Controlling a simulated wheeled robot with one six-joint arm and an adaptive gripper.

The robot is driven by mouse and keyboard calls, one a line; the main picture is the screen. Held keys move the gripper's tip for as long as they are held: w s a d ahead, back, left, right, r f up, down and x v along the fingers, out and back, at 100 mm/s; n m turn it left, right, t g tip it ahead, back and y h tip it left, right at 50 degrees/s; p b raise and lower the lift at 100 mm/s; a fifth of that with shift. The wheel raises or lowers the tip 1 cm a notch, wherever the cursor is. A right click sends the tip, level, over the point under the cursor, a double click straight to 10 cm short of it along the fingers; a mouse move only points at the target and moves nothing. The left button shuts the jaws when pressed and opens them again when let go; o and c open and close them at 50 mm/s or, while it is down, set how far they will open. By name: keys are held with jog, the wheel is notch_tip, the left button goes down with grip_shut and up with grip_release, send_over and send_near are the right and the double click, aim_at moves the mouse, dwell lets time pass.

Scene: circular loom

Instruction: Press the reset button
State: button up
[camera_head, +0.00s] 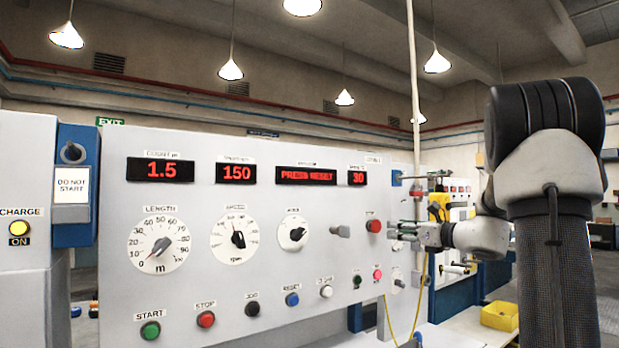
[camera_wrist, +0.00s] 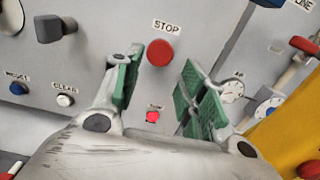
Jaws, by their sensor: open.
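The blue reset button (camera_head: 292,299) sits in the lower row of the grey control panel, under a RESET label. It also shows at the left edge of the wrist view (camera_wrist: 17,88). My gripper (camera_head: 398,235) is at the right part of the panel, right of and above the reset button. In the wrist view my gripper (camera_wrist: 160,68) has its green-padded fingers apart with nothing between them. The red STOP button (camera_wrist: 159,53) shows beyond the fingertips. A display (camera_head: 306,177) appears to read PRESS RESET.
A white clear button (camera_head: 326,291) is just right of the reset button, and a black button (camera_head: 252,309) is on its left. A grey lever knob (camera_head: 341,231) sticks out between my gripper and the dials. A yellow cable (camera_head: 418,300) hangs at the panel's right end.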

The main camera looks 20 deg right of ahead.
grip_shut()
dwell(1.1)
